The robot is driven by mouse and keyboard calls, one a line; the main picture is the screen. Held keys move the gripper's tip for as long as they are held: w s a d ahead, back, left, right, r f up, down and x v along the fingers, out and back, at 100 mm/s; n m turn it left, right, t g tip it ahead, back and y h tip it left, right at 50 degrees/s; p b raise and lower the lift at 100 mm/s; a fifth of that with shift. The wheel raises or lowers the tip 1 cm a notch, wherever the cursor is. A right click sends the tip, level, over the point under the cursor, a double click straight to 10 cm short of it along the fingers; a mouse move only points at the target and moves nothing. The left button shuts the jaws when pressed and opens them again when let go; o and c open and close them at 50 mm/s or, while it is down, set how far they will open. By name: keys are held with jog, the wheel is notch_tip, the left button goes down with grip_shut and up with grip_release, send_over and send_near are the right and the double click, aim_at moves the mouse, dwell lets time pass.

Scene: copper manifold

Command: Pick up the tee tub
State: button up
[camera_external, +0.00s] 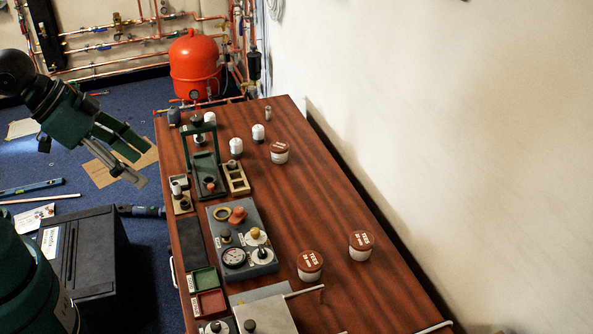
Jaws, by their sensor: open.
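A white tub (310,266) with a brown lid marked "TEES" stands upright near the front of the wooden bench (330,220). A second tub (361,246) with a brown "TEES" lid stands to its right and a little farther back. A third brown-lidded tub (279,152) stands farther back; its lettering is too small to read. My gripper (140,166) is open and empty at the left, beyond the bench's left edge and well apart from all the tubs. It points down to the right.
A grey block with a gauge (240,240), a green press frame (205,165) and small trays (208,303) line the bench's left side. Several white-topped jars (236,147) stand at the back. A wall runs along the right.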

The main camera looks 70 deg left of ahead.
dwell(0.3)
jog(key=w, duration=0.2)
jog(key=m+g, duration=0.7)
jog(key=m, duration=1)
send_over(362, 238)
jog(key=f, duration=2.6)
jog(key=shift+s+f, duration=0.2)
jog(key=shift+f, duration=0.1)
jog(key=shift+w+f+m, duration=0.25)
jog(key=shift+f+m, duration=0.05)
jog(key=shift+f, duration=0.4)
jog(key=shift+f, duration=1.25)
